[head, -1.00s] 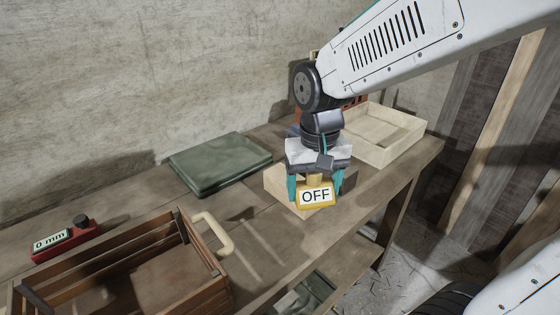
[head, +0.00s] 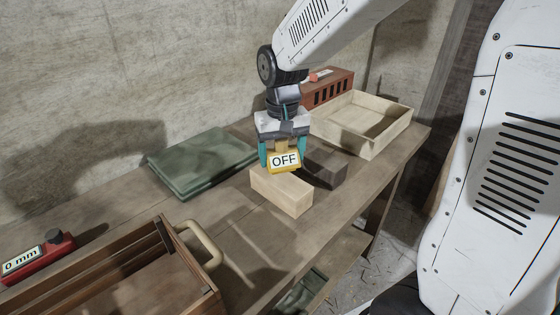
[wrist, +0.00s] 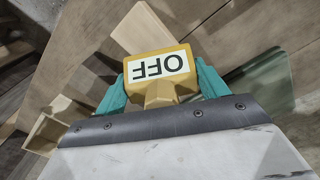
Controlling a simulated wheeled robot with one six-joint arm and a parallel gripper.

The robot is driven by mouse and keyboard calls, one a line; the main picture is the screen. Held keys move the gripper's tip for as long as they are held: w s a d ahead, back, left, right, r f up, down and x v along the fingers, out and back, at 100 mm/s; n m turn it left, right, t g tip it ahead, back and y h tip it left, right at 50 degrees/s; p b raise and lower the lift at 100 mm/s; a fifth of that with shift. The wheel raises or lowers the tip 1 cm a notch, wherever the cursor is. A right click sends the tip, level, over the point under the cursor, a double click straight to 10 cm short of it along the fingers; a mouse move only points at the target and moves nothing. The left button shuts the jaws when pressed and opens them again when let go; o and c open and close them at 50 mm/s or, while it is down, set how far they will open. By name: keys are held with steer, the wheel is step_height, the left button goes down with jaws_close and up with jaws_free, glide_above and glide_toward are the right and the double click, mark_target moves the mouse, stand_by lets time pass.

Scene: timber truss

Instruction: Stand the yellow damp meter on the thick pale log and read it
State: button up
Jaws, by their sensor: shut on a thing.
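The yellow damp meter (head: 284,169) is held in my gripper (head: 283,158), its white display reading OFF. It also shows between the teal fingers in the wrist view (wrist: 160,88). The thick pale log (head: 283,192) is a squared pale timber block lying on the bench. The meter is over the log's far end in the head view; I cannot tell whether they touch. In the wrist view part of the pale log (wrist: 144,30) shows beyond the meter. A dark timber block (head: 326,169) lies just right of the log.
A pale shallow tray (head: 375,143) and a red-brown slotted brick (head: 330,88) stand at the back right. A folded green cloth (head: 200,160) lies left. A slatted crate (head: 195,285) and a red gauge reading 0 mm (head: 38,260) are at the front left.

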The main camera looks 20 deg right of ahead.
mark_target(280, 162)
steer(key=shift+w+d, duration=0.1)
steer(key=shift+w, duration=0.45)
steer(key=shift+w+f, duration=0.2)
steer(key=shift+f, duration=1.6)
steer(key=shift+f, duration=0.1)
steer(key=shift+f, duration=0.1)
steer(key=o, duration=1)
steer(key=shift+o, duration=0.2)
